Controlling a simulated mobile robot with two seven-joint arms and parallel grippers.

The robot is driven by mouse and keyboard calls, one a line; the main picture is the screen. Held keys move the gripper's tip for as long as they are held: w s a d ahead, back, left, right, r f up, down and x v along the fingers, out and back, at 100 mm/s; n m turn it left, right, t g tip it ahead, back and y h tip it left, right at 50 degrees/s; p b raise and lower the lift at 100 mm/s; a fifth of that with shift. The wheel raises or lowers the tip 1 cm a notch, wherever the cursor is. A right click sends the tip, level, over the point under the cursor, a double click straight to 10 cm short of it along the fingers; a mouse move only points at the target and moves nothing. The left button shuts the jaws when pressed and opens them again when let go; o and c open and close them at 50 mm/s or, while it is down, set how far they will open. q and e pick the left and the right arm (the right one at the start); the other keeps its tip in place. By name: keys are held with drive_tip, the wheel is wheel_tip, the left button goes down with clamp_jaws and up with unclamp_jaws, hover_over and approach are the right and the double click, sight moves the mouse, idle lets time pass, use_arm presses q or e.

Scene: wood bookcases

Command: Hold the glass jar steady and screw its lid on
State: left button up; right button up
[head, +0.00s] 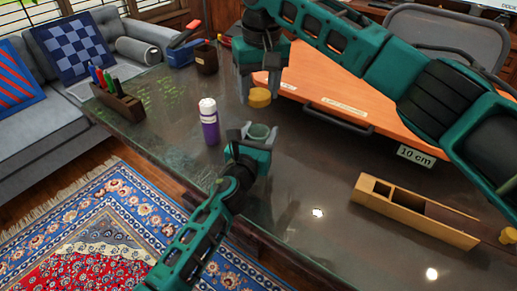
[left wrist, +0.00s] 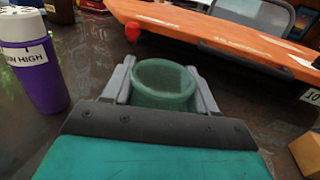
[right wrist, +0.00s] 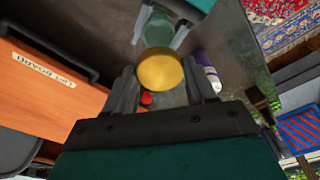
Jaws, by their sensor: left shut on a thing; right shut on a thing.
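The glass jar (head: 258,131) is greenish and open at the top. My left gripper (head: 256,139) is shut around it above the dark tabletop. In the left wrist view the jar (left wrist: 163,84) sits between the two fingers, its mouth uncovered. The yellow lid (head: 260,98) hangs under my right gripper (head: 258,82), which is shut on it and points down. The lid is above and behind the jar, apart from it. In the right wrist view the round lid (right wrist: 160,70) lies between the fingertips, with the jar (right wrist: 158,29) beyond it.
A purple bottle (head: 209,122) stands close left of the jar. An orange board (head: 345,95) with a dark handle lies behind, right. A wooden box (head: 415,210) lies front right, a pen holder (head: 117,102) far left. The table between the jar and the wooden box is clear.

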drive_tip(key=shift+f, duration=2.5)
drive_tip(key=shift+f, duration=0.85)
drive_tip(key=shift+f, duration=0.6)
drive_tip(key=m+g, duration=0.1)
drive_tip(key=m, duration=1.4)
drive_tip(key=m+g+h, duration=0.1)
drive_tip(key=m, duration=1.4)
drive_tip(key=shift+w+a+m, duration=0.15)
drive_tip(key=shift+w+m, duration=0.05)
drive_tip(key=shift+m, duration=0.2)
